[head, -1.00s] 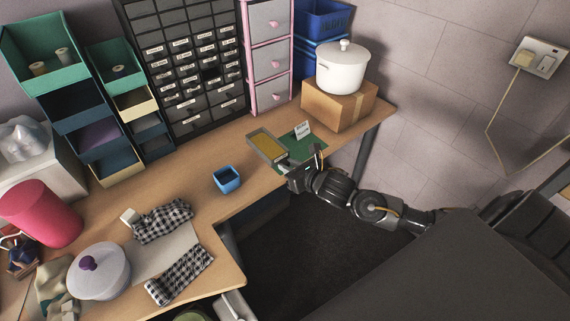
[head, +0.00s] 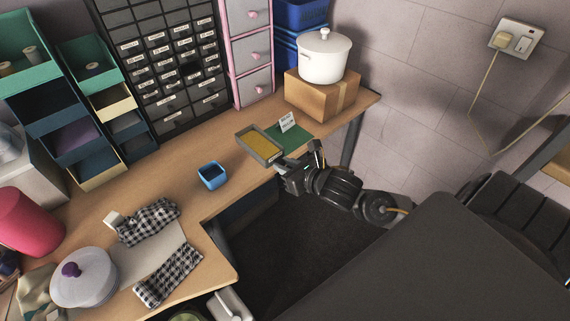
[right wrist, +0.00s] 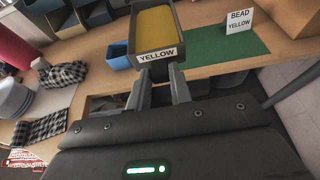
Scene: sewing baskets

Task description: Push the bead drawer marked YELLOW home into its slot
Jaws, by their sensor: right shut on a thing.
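The bead drawer (head: 260,145) is a small grey tray of yellow beads with a YELLOW label on its front. It also shows in the right wrist view (right wrist: 155,28), label towards me. My right gripper (head: 284,167) is shut on the front of the drawer, its two fingers under the label in the right wrist view. The drawer is over the table edge beside a green mat (head: 296,140); its height above the table is hard to tell. The dark cabinet (head: 133,42) with many labelled drawers stands at the back; a dark gap (head: 192,69) shows among them. My left gripper is not in view.
A BEAD YELLOW card (head: 287,122) stands on the mat. A blue cup (head: 212,175) stands left of the drawer. A pink-framed drawer tower (head: 247,55) and a cardboard box (head: 322,96) with a white pot (head: 325,56) stand behind. Bare table lies before the cabinet.

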